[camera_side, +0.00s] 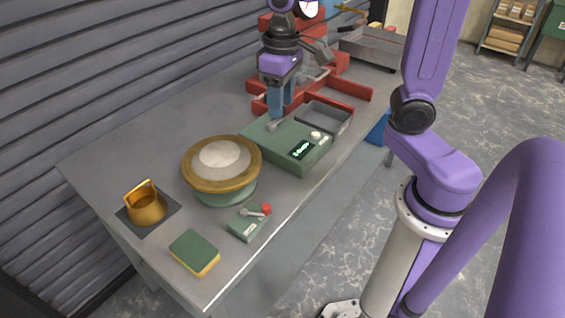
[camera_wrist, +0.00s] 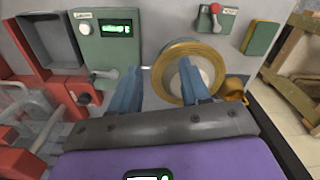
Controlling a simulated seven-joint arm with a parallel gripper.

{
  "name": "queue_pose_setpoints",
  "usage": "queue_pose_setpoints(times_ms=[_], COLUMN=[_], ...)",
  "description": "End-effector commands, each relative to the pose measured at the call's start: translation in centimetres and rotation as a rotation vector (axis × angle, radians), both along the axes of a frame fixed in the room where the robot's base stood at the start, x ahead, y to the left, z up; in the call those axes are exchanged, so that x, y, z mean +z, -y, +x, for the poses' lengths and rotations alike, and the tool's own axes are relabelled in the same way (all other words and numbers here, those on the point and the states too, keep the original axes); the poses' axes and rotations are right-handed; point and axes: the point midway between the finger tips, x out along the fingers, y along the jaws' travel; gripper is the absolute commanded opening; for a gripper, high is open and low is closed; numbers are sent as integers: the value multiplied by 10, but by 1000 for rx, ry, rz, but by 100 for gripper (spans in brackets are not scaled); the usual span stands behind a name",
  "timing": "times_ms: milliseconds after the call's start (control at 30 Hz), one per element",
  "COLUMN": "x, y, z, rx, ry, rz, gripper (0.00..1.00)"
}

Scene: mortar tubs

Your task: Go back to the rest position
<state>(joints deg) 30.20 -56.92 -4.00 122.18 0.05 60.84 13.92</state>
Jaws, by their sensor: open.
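My gripper (camera_side: 276,113) hangs with its blue fingers pointing down over the back left end of the green box with a lit display (camera_side: 290,143). In the wrist view the two fingers of my gripper (camera_wrist: 156,82) stand wide apart with nothing held between them. The green box also shows in the wrist view (camera_wrist: 108,50), at the upper left. Whether the fingertips touch the box cannot be told. Behind the left finger in the wrist view, a small metal part lies at the box edge.
A wooden-rimmed round vessel (camera_side: 193,181) stands left of the box. A grey tray (camera_side: 341,121) and red frame (camera_side: 345,84) lie right and behind. A small red-knobbed control box (camera_side: 245,225), brass vessel (camera_side: 147,208) and sponge (camera_side: 195,250) occupy the front. The back left of the bench is clear.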

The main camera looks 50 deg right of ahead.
Motion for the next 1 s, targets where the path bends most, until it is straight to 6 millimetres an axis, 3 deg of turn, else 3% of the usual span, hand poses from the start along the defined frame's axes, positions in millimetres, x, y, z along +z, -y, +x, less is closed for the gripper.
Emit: queue_pose_setpoints(times_ms=[300,600,800,1000], x=[-15,-30,-37,-39], y=[-16,-12,-6,-4], z=[-76,-146,-175,-184], rx=[362,690,834,877], ry=[6,10,12,13], rz=[1,4,5,6], gripper=[46,46,46,46])
